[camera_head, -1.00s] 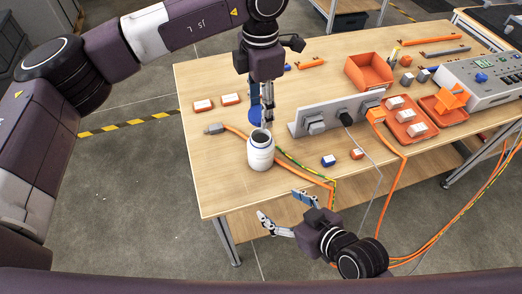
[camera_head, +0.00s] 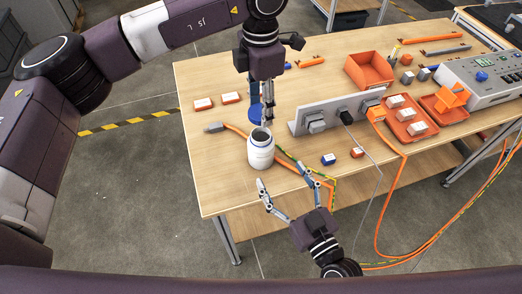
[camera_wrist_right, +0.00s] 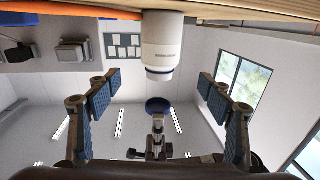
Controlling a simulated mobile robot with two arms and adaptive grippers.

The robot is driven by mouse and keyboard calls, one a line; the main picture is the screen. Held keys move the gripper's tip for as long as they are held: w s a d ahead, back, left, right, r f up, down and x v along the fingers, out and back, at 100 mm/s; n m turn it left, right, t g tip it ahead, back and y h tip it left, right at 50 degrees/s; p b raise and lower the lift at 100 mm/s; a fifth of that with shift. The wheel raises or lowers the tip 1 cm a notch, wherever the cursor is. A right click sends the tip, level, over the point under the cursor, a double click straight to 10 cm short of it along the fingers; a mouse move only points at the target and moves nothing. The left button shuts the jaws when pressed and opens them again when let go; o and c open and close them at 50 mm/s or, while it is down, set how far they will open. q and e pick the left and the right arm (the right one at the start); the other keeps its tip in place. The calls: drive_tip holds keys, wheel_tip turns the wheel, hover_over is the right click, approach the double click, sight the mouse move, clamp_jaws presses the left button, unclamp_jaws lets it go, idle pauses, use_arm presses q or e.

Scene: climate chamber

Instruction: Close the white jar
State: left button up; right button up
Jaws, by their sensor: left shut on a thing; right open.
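The white jar (camera_head: 261,153) stands upright near the table's front left edge, its dark mouth uncovered. It also shows upside down in the right wrist view (camera_wrist_right: 162,45). My left gripper (camera_head: 268,118) points down just above and behind the jar's mouth, shut on the blue lid (camera_head: 254,114). The lid also shows in the right wrist view (camera_wrist_right: 158,104), apart from the jar. My right gripper (camera_head: 284,176) is open and empty, its fingers spread at the table's front edge, in front of and below the jar, not touching it.
An orange cable (camera_head: 235,129) runs behind the jar and past its right side. A grey panel with sockets (camera_head: 330,112) stands to the right. Small blocks (camera_head: 328,159) lie right of the jar. Bare table top (camera_head: 222,175) lies left of it.

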drive_tip(key=x, duration=1.2)
drive_tip(key=c, duration=1.8)
use_arm(q)
hover_over(261, 128)
drive_tip(key=s, duration=0.2)
drive_tip(key=shift+s+f, duration=0.2)
drive_tip(key=shift+f, duration=2.3)
drive_tip(key=shift+f, duration=0.1)
drive_tip(key=shift+f, duration=0.8)
drive_tip(key=shift+f, duration=0.55)
